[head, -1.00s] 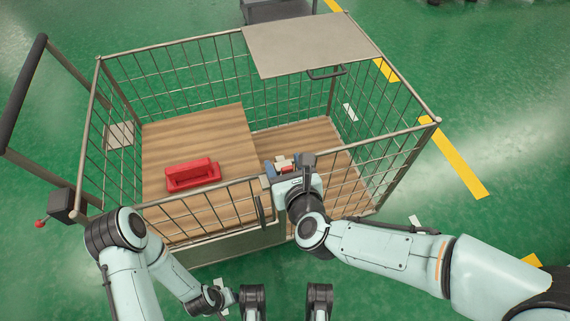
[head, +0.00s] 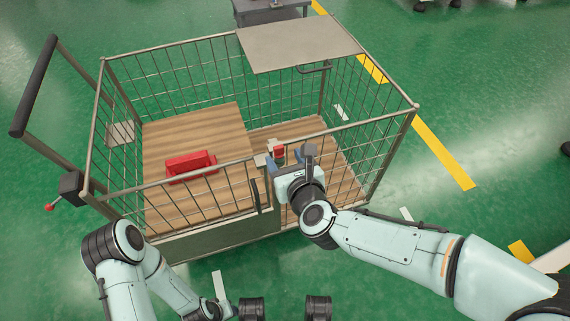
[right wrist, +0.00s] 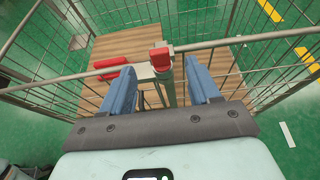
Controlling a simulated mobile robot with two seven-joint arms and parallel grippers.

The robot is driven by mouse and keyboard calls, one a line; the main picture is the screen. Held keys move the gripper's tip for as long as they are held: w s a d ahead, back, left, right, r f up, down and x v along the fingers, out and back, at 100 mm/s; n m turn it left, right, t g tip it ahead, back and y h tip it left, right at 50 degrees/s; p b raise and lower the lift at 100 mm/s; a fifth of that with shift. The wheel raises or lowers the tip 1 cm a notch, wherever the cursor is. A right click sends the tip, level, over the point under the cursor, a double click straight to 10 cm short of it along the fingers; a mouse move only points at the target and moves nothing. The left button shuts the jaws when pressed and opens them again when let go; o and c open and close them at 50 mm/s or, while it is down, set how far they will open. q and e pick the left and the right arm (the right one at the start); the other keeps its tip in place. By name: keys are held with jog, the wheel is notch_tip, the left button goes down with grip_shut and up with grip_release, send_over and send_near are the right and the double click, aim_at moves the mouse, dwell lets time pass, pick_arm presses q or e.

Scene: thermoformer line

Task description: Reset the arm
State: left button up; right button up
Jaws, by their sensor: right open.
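My right gripper (head: 284,158) reaches the front rail of a wire-mesh cart (head: 160,185). In the right wrist view its two blue fingers (right wrist: 161,88) are spread apart. A red-topped latch or post (right wrist: 162,60) on the cart shows between and just beyond the fingers, with a gap on both sides. The red top also shows in the head view (head: 279,151). My left arm is folded at the lower left of the head view; its gripper is out of the picture.
A red block-like object (head: 190,166) lies on the cart's wooden deck (head: 200,125). A grey flap (head: 300,44) covers the back right corner. The cart's push handle (head: 35,85) stands at the left. Green floor with yellow stripes (head: 442,152) is clear at the right.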

jog(key=shift+s+d+r, duration=0.1)
jog(key=shift+s, duration=0.15)
dwell(0.5)
